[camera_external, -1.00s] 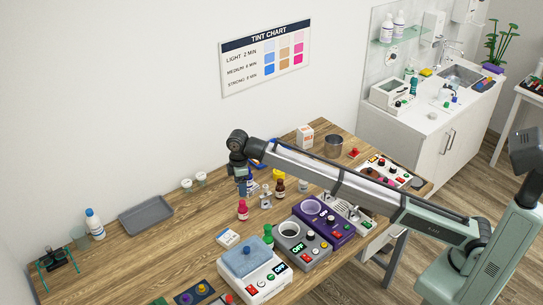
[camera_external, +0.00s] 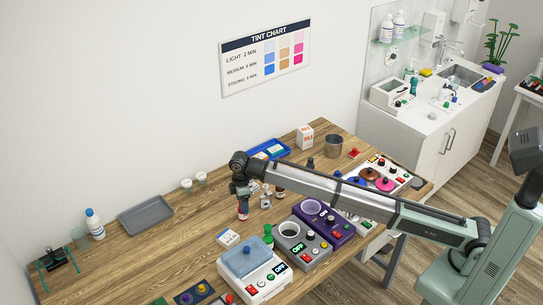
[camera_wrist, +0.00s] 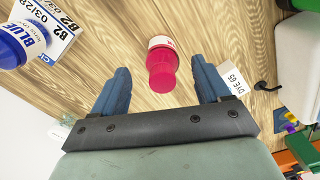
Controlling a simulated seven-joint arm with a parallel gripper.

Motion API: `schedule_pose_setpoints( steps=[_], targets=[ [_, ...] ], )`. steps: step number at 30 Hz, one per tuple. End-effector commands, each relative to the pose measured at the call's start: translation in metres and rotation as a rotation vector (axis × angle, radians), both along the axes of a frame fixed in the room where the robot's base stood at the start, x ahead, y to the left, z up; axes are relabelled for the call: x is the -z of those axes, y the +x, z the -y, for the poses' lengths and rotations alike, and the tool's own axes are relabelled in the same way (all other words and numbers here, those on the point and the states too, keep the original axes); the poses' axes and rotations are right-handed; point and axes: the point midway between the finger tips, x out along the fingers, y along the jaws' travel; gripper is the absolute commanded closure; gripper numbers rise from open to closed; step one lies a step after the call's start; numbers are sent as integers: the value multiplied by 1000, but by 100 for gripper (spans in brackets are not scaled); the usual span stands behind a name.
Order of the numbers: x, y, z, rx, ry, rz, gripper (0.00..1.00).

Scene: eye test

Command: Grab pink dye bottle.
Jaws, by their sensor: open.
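The pink dye bottle (camera_external: 243,213) stands on the wooden table, below my gripper (camera_external: 242,201). In the external view the gripper hides its upper part. In the wrist view the bottle (camera_wrist: 163,62) shows its pink cap and a white label, with the cap towards the camera. My gripper (camera_wrist: 160,72) is open there, with one blue finger on each side of the bottle. Gaps show between the bottle and both fingers. Nothing is held.
A blue-capped bottle marked BLUE (camera_wrist: 16,45) and a card (camera_wrist: 62,22) lie to the left in the wrist view; a DYE card (camera_wrist: 237,79) is to the right. In the external view, small bottles (camera_external: 265,199) stand to the right and a grey tray (camera_external: 146,216) to the left.

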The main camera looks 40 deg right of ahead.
Motion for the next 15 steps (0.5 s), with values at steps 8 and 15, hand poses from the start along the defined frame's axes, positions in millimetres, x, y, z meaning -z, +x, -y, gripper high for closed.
schedule_pose_setpoints(
  steps=[8,15],
  targets=[
    [35,-2,0,0,-1,0,24],
    [39,-2,0,0,0,0,24]
  ],
)
